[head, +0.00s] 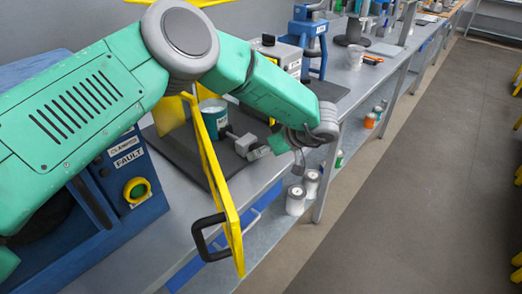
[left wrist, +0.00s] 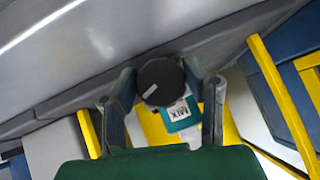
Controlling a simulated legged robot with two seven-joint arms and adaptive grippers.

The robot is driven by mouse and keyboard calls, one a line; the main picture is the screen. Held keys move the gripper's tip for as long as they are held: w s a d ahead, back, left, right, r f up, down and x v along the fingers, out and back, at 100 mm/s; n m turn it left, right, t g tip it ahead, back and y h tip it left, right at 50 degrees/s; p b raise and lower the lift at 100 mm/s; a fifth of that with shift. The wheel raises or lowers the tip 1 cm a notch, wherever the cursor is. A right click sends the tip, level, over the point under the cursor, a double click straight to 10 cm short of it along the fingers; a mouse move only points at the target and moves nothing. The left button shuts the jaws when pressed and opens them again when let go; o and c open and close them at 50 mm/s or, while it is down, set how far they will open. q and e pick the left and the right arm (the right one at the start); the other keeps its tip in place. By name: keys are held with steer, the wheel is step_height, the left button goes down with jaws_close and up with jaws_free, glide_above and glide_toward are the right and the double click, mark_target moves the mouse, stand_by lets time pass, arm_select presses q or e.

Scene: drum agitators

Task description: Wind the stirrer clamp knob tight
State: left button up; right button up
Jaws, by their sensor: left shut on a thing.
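The clamp knob (left wrist: 161,82) is round and black with a white pointer line, in the middle of the left wrist view. My left gripper (left wrist: 163,92) has one finger on each side of it and is shut on it. In the head view my left gripper (head: 252,147) reaches in from the right side of the station, its fingers pointing left; I cannot make out the knob there. A teal container (head: 214,118) stands just left of the fingers. Its white label reads MIX in the left wrist view (left wrist: 180,113). My right gripper is not in view.
A yellow guard frame (head: 232,225) with a black handle (head: 200,240) stands in front of the station. The blue cabinet (head: 150,205) carries CLAMPED and FAULT labels. White tins (head: 296,198) stand on the lower shelf. The floor aisle at right is clear.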

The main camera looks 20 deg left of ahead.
arm_select(q)
steer(key=o, duration=1.2)
steer(key=shift+w+a+r, duration=0.1)
steer(key=shift+w+r, duration=0.1)
steer(key=shift+w, duration=0.05)
steer(key=shift+c, duration=0.2)
steer(key=shift+f, duration=0.15)
steer(key=v, duration=1.2)
